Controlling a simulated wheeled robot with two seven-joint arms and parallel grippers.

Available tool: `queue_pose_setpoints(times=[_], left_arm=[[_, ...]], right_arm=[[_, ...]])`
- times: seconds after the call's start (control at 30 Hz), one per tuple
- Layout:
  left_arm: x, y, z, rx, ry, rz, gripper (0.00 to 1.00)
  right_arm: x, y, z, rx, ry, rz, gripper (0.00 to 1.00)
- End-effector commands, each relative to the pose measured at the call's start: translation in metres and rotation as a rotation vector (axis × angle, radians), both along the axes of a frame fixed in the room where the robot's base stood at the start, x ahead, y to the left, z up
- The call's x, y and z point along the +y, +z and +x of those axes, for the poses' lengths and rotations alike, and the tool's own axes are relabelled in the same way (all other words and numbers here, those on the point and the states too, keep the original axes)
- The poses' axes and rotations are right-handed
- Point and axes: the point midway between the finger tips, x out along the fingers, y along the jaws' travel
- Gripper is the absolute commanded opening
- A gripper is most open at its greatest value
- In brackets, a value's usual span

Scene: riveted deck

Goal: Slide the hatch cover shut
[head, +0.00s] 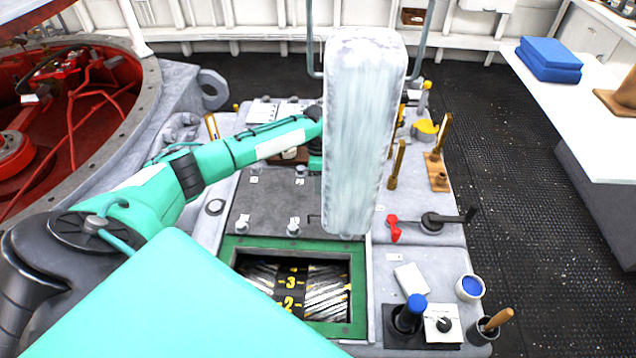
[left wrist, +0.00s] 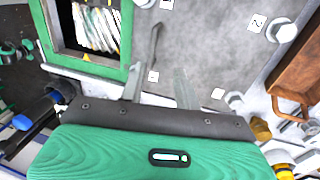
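The hatch opening has a green frame (head: 237,300) at the lower middle of the head view, with yellow numbers on a dark drum inside. The opening is uncovered. A flat grey plate (head: 268,203), apparently the hatch cover, lies just beyond it. It also shows in the left wrist view (left wrist: 205,55), with a slim dark handle (left wrist: 155,45). My left gripper (left wrist: 158,88) has its two fingers apart with nothing between them, close to the handle. In the head view it is mostly hidden behind a pale slab. My right gripper is not in view.
The tall pale slab (head: 362,130) blocks the middle of the head view. Right of the plate are a red-knobbed lever (head: 394,228), upright wooden handles (head: 397,165), a blue-topped knob (head: 412,310) and a cup (head: 470,288). A round pit with red pipes lies left.

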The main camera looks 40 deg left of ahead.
Motion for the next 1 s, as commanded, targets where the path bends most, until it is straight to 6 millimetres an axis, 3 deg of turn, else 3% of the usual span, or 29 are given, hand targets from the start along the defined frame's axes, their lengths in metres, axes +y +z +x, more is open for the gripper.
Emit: queue_pose_setpoints(times=[0.8, 1.0], left_arm=[[0.006, 0.06, 0.01, 0.001, 0.0, -0.001, 0.33], [0.007, 0.065, 0.011, 0.0, 0.0, 0.0, 0.33]], right_arm=[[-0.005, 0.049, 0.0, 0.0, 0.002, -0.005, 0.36], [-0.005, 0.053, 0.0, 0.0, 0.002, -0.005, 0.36]])
